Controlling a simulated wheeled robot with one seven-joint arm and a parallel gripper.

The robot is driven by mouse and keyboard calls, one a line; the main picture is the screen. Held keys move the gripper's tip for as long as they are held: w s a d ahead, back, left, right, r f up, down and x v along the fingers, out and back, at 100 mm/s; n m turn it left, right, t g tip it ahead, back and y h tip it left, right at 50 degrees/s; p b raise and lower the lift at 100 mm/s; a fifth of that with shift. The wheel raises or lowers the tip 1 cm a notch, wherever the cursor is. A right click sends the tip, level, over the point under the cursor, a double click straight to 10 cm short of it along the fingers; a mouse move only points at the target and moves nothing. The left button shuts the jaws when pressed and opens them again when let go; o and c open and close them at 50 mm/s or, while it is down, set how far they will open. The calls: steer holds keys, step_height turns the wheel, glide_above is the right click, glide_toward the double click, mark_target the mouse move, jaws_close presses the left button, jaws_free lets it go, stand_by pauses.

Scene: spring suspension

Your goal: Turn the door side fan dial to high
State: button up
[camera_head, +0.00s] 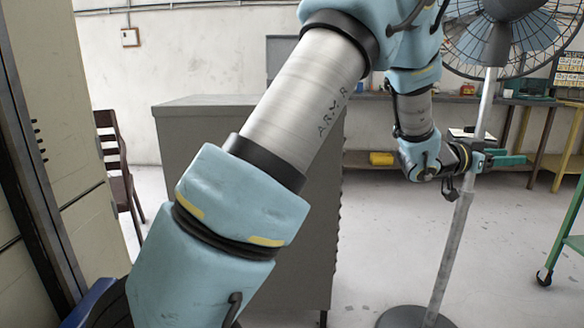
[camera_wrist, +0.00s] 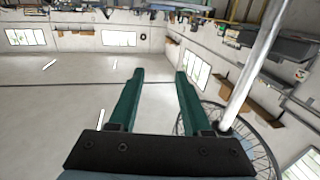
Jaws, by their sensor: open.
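A large pedestal fan (camera_head: 485,102) stands at the right in the head view, its caged head cut off by the top edge. It is the only fan I see there; I cannot tell if it is the door side one. No dial can be made out. My gripper (camera_head: 524,157), with green fingers, overlaps the fan's pole below the fan head. In the wrist view my gripper (camera_wrist: 158,74) is open, with nothing between its fingers. The pole (camera_wrist: 256,62) and part of the cage (camera_wrist: 262,150) show right of the fingers, apart from them.
A grey cabinet (camera_head: 240,150) stands behind my arm. A brown chair (camera_head: 120,175) is at the left. A workbench (camera_head: 360,160) with a yellow item (camera_head: 381,158) runs along the back wall. A green wheeled cart (camera_head: 572,243) is at the right edge. Floor between cabinet and cart is mostly clear.

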steer(key=w+a+f+n+t+y, duration=0.25)
steer(key=w+a, duration=0.35)
steer(key=a, duration=0.3)
steer(key=w+a+f+n+t+y, duration=0.2)
steer(key=w+a+n+t+y, duration=0.2)
steer(key=w+a, duration=0.4)
steer(key=s+a+f+n+y, duration=0.1)
steer(key=a+f+n+y, duration=0.15)
steer(key=a, duration=0.65)
steer(key=a+f+n+y, duration=0.15)
steer(key=a+y, duration=0.25)
steer(key=a, duration=0.6)
steer(key=s+a+f+n+g+y, duration=0.2)
steer(key=s+a+f+g, duration=0.15)
steer(key=s+a, duration=0.65)
steer(key=s+a+f+n+g+y, duration=0.2)
steer(key=s+a+f+n+g, duration=0.15)
steer(key=s+a, duration=0.65)
step_height(320, 180, up, 17)
steer(key=p, duration=1.7)
steer(key=shift+w+d+m, duration=0.15)
steer(key=shift+d+m, duration=0.1)
steer(key=shift+m, duration=0.15)
steer(key=shift+d, duration=0.1)
